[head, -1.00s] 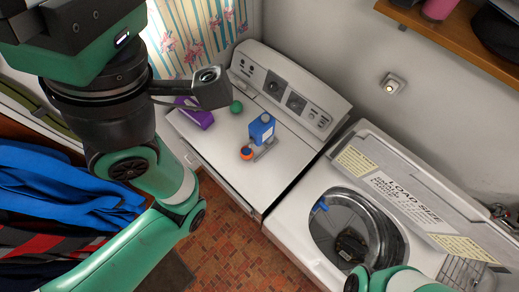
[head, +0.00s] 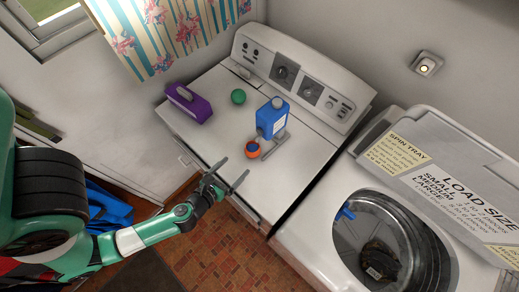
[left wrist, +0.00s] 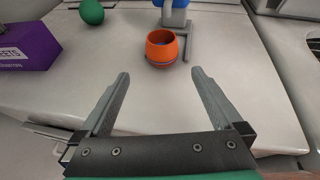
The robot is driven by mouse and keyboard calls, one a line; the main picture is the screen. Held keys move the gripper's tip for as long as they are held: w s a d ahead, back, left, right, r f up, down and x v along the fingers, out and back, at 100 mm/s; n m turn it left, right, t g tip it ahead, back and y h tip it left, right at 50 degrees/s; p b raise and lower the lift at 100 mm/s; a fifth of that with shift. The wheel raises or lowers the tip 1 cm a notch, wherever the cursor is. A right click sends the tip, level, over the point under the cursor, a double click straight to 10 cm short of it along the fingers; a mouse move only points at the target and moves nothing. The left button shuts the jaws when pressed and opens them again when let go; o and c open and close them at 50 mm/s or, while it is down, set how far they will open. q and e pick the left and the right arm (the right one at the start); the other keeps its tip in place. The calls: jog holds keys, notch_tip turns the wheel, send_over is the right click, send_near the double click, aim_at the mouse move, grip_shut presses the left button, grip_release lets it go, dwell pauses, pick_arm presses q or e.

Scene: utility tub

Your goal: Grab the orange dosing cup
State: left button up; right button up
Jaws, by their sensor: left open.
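The orange dosing cup (head: 252,149) stands on the white dryer top near its front edge, just in front of a blue bottle (head: 271,117). My right gripper is not in view.
A grey bracket-like piece (head: 271,146) lies right beside the cup and bottle. A purple box (head: 189,104) and a green ball (head: 238,97) sit farther left on the dryer top (head: 215,135). An open washer tub (head: 385,235) is at the right.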

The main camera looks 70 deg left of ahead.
aim_at(252, 150)
pick_arm(q)
jog(key=shift+w+a, duration=0.2)
jog(key=shift+w, duration=0.05)
jog(key=p+x, duration=0.1)
jog(key=x, duration=0.5)
jog(key=shift+w, duration=0.15)
jog(key=x, duration=0.5)
jog(key=shift+w+r, duration=0.15)
jog(key=c, duration=1.3)
